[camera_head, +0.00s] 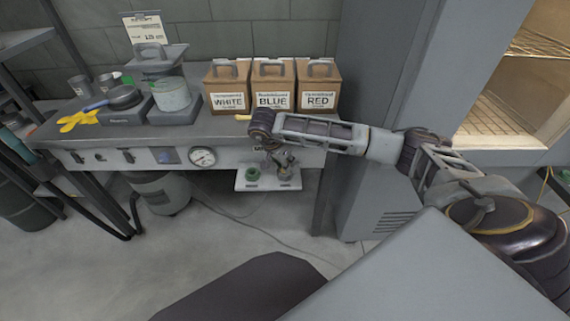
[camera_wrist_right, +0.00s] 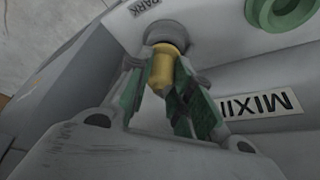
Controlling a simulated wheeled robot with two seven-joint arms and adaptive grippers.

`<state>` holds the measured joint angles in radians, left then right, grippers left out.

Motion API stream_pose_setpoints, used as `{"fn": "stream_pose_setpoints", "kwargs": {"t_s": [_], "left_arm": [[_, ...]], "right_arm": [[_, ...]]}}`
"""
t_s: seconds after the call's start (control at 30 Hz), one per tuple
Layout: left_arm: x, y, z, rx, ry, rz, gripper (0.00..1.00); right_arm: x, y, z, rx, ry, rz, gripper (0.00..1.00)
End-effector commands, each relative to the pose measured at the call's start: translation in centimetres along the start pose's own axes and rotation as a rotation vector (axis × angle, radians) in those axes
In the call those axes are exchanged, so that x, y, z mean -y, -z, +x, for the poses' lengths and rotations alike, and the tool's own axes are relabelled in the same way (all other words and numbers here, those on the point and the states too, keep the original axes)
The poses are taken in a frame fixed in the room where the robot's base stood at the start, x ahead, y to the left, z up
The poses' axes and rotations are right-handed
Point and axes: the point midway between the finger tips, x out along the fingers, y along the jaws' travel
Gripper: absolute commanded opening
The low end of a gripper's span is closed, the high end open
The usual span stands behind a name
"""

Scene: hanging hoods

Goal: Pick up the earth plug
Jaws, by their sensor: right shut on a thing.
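The earth plug (camera_wrist_right: 162,68) shows in the right wrist view as a yellow, brass-like piece with a rounded grey part at its far end. It is beside the PARK lettering on a light panel. My right gripper (camera_wrist_right: 166,85) is shut on it, with green pads on both sides. I cannot tell whether the plug is still seated in the panel. In the head view my right gripper (camera_head: 281,160) is over the small white shelf below the bench front, and the plug is too small to make out there. My left gripper is not in view.
The bench (camera_head: 150,128) holds WHITE (camera_head: 228,84), BLUE (camera_head: 273,82) and RED (camera_head: 318,82) boxes, a scale and yellow gloves (camera_head: 78,120). A grey cabinet stands right of the bench.

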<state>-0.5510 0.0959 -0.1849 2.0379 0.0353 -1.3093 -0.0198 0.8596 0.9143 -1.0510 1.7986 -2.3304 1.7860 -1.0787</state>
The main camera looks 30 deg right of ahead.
Motion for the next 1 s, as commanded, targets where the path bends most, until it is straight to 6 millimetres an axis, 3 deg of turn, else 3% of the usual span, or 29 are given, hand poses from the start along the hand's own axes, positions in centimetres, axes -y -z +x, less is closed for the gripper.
{"fn": "stream_pose_setpoints", "kwargs": {"t_s": [0.3, 0.7, 1.0], "left_arm": [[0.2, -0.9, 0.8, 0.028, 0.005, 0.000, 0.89], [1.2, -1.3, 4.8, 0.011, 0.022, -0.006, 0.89], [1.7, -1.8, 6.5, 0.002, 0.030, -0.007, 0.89]], "right_arm": [[0.1, 1.9, -4.4, -0.001, 0.004, 0.002, 0.00], [0.1, 4.9, -11.7, -0.001, 0.005, 0.002, 0.00], [0.0, 6.3, -15.1, 0.000, 0.003, 0.001, 0.00]]}}
